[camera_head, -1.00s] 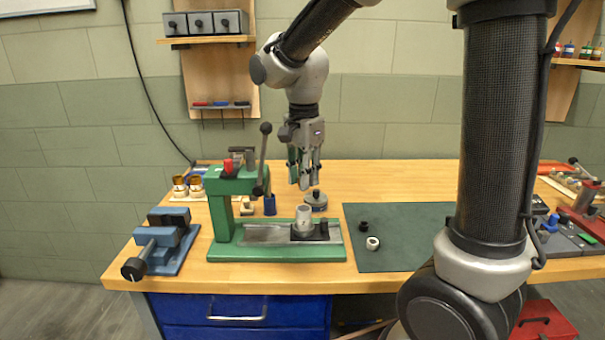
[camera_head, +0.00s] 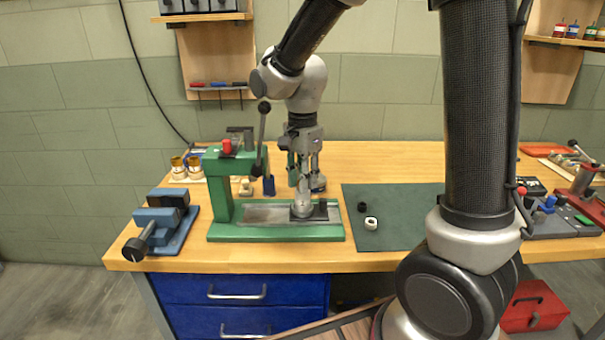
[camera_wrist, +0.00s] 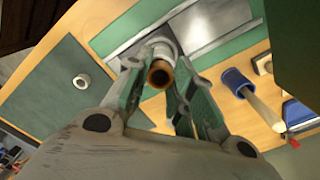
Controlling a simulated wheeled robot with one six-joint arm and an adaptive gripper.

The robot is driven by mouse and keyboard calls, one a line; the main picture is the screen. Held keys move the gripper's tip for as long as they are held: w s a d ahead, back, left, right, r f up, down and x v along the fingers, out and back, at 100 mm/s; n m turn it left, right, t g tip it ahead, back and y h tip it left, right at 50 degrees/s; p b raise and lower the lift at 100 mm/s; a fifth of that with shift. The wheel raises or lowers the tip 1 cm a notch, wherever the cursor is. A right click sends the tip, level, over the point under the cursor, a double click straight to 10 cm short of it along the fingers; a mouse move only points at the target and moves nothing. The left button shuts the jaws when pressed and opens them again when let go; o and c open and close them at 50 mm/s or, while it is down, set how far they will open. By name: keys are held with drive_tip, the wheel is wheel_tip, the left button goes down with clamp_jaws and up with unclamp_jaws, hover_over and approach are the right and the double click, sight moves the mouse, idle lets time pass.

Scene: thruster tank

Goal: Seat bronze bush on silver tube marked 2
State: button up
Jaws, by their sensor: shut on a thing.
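My gripper (camera_head: 302,184) is shut on the bronze bush (camera_wrist: 160,75), an open copper-brown ring between the green-padded fingertips in the wrist view. A silver tube (camera_head: 303,209) stands upright on the bed of the green press (camera_head: 222,200), directly under my gripper. In the wrist view the pale tube (camera_wrist: 160,42) shows just past the bush, with the two overlapping in the picture. I cannot tell whether they touch. The fingers hide the bush in the head view. No number on the tube is readable.
The press lever (camera_head: 263,130) rises close to the left of my gripper. A black block (camera_head: 326,211) sits beside the tube. A green mat (camera_head: 400,225) at right bears a white ring (camera_head: 371,223) and a black piece (camera_head: 361,206). A blue vise (camera_head: 160,225) stands at left.

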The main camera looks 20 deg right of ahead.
drive_tip(key=o, duration=1.1)
wheel_tip(320, 180, up, 12)
idle(0.5)
